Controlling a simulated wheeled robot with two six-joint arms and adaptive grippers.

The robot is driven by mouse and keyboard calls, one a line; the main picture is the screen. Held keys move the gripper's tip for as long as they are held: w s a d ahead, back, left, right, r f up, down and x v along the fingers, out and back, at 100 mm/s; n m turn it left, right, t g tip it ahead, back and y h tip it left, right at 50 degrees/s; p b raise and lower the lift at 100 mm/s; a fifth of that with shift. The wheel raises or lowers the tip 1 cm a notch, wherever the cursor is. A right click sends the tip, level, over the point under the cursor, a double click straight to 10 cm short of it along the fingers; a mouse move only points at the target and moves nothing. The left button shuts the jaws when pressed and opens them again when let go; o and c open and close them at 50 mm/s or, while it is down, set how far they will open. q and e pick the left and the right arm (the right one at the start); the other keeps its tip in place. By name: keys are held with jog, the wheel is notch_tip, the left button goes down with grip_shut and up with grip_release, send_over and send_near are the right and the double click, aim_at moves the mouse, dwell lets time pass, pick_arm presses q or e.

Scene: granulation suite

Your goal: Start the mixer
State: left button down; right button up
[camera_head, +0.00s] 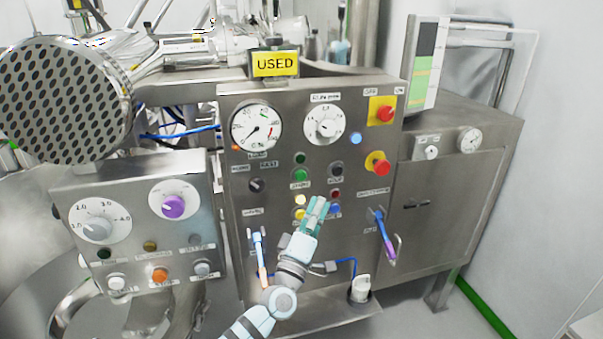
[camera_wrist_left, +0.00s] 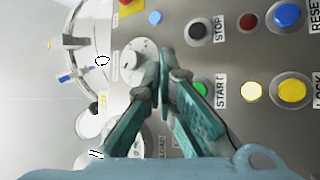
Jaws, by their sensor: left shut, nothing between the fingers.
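The mixer's control panel (camera_head: 240,185) stands upright in front of me. Its green START button (camera_head: 301,174) is just up and left of my left gripper (camera_head: 317,207) in the head view. In the left wrist view the START button (camera_wrist_left: 200,89) shows beside the fingers, partly behind one of them. The black STOP button (camera_head: 337,169) is to its right in the head view; it also shows in the left wrist view (camera_wrist_left: 198,31). My left gripper (camera_wrist_left: 166,68) is shut and empty in front of the panel. Whether it touches the panel I cannot tell. My right gripper is out of view.
A yellow lock button (camera_wrist_left: 291,90) and a blue RESET button (camera_wrist_left: 288,15) sit near START. A red emergency knob (camera_head: 378,165) is at the upper right. A lever with a purple grip (camera_head: 386,243) sticks out at right. A smaller dial panel (camera_head: 140,235) stands at left.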

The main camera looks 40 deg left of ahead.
aim_at(301, 176)
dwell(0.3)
pick_arm(q)
jog(key=w+a+b, duration=0.1)
jog(key=a, duration=0.1)
jog(key=w+a+b, duration=0.2)
jog(key=a, duration=0.1)
jog(key=w+a+b, duration=0.2)
jog(key=shift+a, duration=0.2)
dwell(0.3)
jog(key=shift+w+a+b, duration=0.1)
jog(key=shift+w+b, duration=0.05)
jog(key=shift+b, duration=0.15)
dwell(0.9)
jog(key=shift+w+a, duration=0.15)
jog(key=shift+a, duration=0.05)
